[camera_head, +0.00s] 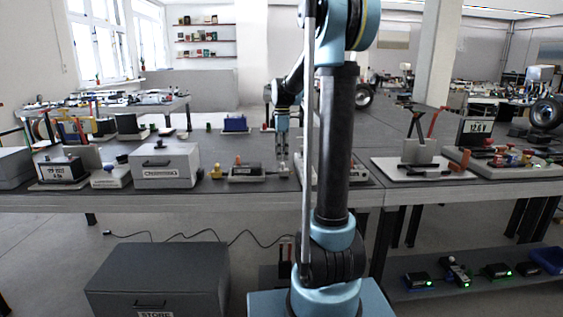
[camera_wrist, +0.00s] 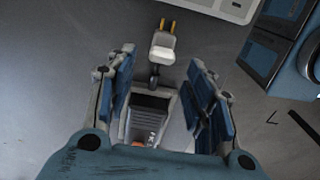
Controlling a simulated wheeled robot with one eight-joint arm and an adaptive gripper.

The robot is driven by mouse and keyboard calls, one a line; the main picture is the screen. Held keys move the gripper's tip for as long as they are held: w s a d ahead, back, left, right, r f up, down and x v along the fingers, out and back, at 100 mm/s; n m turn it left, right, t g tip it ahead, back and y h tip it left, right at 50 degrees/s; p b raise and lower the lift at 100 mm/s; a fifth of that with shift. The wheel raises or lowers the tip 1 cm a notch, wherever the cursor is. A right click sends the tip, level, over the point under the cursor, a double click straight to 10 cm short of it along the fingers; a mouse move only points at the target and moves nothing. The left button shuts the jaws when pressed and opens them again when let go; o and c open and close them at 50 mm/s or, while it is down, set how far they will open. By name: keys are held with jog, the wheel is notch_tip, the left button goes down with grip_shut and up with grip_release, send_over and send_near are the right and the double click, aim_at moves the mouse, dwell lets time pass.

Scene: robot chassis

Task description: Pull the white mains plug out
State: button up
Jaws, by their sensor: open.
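A white plug (camera_wrist: 162,44) shows in the wrist view with two brass-coloured pins bare at its upper end. A dark neck or lead runs from its lower end towards a pale box-like holder (camera_wrist: 126,127) with a ribbed grey inside. My gripper (camera_wrist: 161,58) is open, with one blue-padded finger on each side of the plug's lower end and neck. No touch shows; the height gap is unclear. In the head view my gripper (camera_head: 282,155) points down over the front of the bench, above a small pale item (camera_head: 284,170).
On the grey bench (camera_head: 340,184) a black device (camera_head: 244,171) and a light grey box (camera_head: 166,166) stand left of my gripper. A white-based stand (camera_head: 420,168) is to the right. A dark cable (camera_head: 190,238) lies on the floor by a dark box (camera_head: 158,283).

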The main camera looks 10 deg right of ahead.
notch_tip(320, 180, up, 7)
jog(key=shift+r, duration=0.15)
dwell(0.4)
